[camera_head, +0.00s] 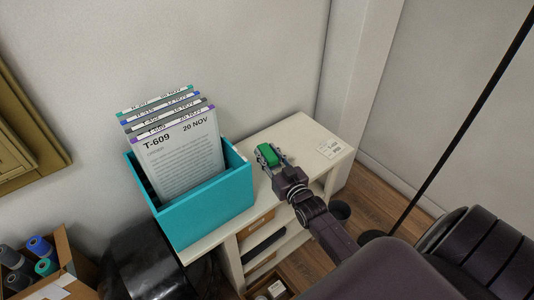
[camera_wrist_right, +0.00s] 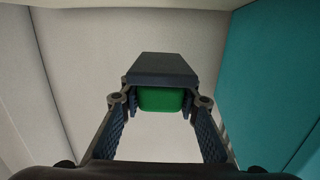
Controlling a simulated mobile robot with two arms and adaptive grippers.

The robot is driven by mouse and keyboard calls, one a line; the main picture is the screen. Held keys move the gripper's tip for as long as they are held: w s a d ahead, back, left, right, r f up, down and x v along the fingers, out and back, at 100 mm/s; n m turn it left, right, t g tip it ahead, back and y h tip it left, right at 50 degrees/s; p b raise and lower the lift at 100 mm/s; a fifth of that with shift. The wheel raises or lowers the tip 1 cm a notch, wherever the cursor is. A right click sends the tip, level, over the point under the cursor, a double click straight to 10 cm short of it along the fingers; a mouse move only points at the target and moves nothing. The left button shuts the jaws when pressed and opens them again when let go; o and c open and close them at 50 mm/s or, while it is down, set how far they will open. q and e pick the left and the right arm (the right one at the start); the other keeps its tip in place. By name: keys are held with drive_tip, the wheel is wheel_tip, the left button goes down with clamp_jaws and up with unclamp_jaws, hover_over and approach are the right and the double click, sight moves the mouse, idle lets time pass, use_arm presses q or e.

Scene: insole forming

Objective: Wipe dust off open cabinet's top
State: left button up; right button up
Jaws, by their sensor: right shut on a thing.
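The open cabinet is cream-white with open shelves, and its top (camera_head: 298,136) stands against the wall. My right gripper (camera_head: 269,158) is over the cabinet top, to the right of the teal box. It is shut on a green block with a dark layer (camera_head: 267,153), which looks like a wiping sponge or eraser. In the right wrist view the green part (camera_wrist_right: 161,99) sits between the two fingers, with the dark part (camera_wrist_right: 162,68) beyond it. I cannot tell whether the block touches the top. No dust is clear to see. My left gripper is not in view.
A teal box (camera_head: 208,207) with several upright document sleeves (camera_head: 181,155) takes up the left of the cabinet top. A cardboard box with thread spools (camera_head: 40,246) is at lower left.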

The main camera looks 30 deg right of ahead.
drive_tip(key=shift+w+f, duration=0.15)
drive_tip(key=shift+f, duration=0.1)
drive_tip(key=shift+s+f+b, duration=0.25)
drive_tip(key=shift+f+b, duration=0.5)
drive_tip(key=shift+b, duration=0.25)
wheel_tip(320, 180, down, 4)
drive_tip(key=b, duration=0.3)
drive_tip(key=shift+w+b, duration=0.1)
drive_tip(key=shift+b, duration=0.2)
drive_tip(key=shift+f+b, duration=0.75)
drive_tip(key=shift+f, duration=0.2)
